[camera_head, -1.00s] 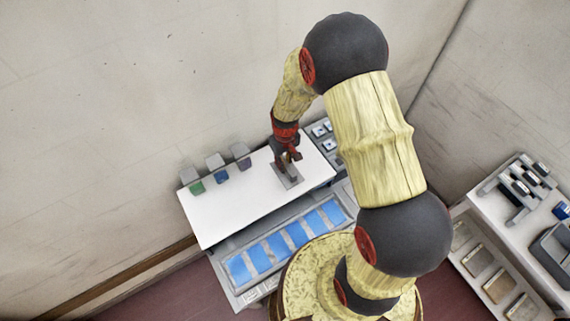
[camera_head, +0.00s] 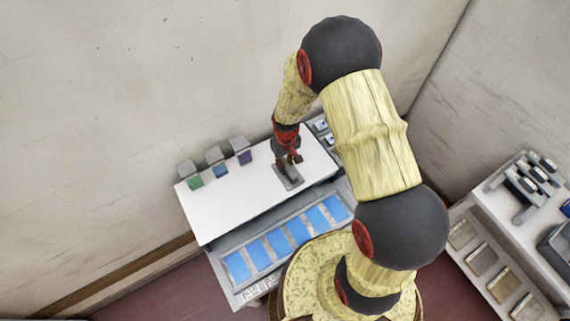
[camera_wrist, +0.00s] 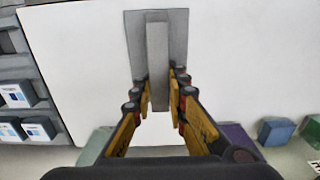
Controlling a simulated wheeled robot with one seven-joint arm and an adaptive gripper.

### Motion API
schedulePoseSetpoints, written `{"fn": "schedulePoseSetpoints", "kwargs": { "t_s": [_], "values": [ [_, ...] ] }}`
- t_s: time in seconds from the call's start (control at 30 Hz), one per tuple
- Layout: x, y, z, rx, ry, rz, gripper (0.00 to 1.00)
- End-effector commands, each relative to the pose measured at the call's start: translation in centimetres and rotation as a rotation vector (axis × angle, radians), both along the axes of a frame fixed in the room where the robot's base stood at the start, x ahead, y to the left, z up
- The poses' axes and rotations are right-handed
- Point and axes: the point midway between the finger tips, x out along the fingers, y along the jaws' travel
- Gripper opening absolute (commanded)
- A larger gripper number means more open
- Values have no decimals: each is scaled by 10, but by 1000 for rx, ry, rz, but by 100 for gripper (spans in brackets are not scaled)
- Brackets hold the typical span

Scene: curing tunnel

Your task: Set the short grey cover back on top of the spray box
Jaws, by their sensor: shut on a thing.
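The short grey cover (camera_wrist: 175,40) is a flat grey plate with a raised grey bar along its middle. My gripper (camera_wrist: 160,88) is shut on this bar, a finger on each side. In the head view, my gripper (camera_head: 288,160) points down, and the cover (camera_head: 289,179) shows just below it, over the right part of a long white top (camera_head: 235,195). I cannot tell whether the plate touches that top or hangs just above it. No separate spray box can be made out for sure; the white top may belong to it.
Several small blocks with grey, green, blue and purple faces (camera_head: 213,158) line the back left edge of the white top. A tray of blue panels (camera_head: 278,243) runs along its front. Blue-and-white packs (camera_wrist: 18,95) stand beside it. A second bench (camera_head: 525,225) is at right.

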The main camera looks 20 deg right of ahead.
Motion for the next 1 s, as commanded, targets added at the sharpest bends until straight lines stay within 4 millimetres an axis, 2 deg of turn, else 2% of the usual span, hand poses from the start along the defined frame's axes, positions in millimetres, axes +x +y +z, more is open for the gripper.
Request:
{"fn": "schedulePoseSetpoints", "kwargs": {
  "t_s": [0.7,0.73,1.0],
  "values": [
    [0,0,-6,0,0,0,0],
    [0,0,-5,0,0,0,16],
    [0,0,-5,0,0,0,31]
  ]
}}
